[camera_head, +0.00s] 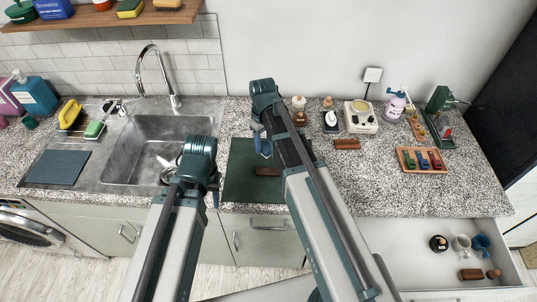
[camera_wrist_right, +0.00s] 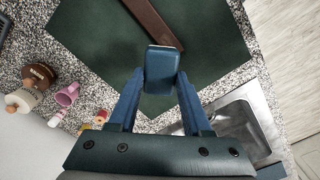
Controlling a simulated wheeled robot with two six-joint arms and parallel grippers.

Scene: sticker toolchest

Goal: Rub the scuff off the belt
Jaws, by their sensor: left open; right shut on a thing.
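A dark brown strip, which looks like the belt (camera_wrist_right: 150,22), lies on a dark green mat (camera_wrist_right: 90,28) on the counter. In the head view the belt (camera_head: 268,171) shows only in part, beside my right arm. My right gripper (camera_wrist_right: 158,92) is shut on a blue block (camera_wrist_right: 160,62), held between its fingertips close to the belt. I cannot tell whether the block touches it. I cannot make out a scuff. My left gripper (camera_head: 214,193) is open, between the sink and the mat; its fingers are mostly hidden behind its wrist.
A metal sink (camera_head: 150,150) with a tall faucet lies left of the mat. Right of it stand bottles, a cream device (camera_head: 361,117), a brown brush (camera_head: 347,144) and a wooden tray (camera_head: 408,160). An open drawer (camera_head: 440,280) at lower right holds cups.

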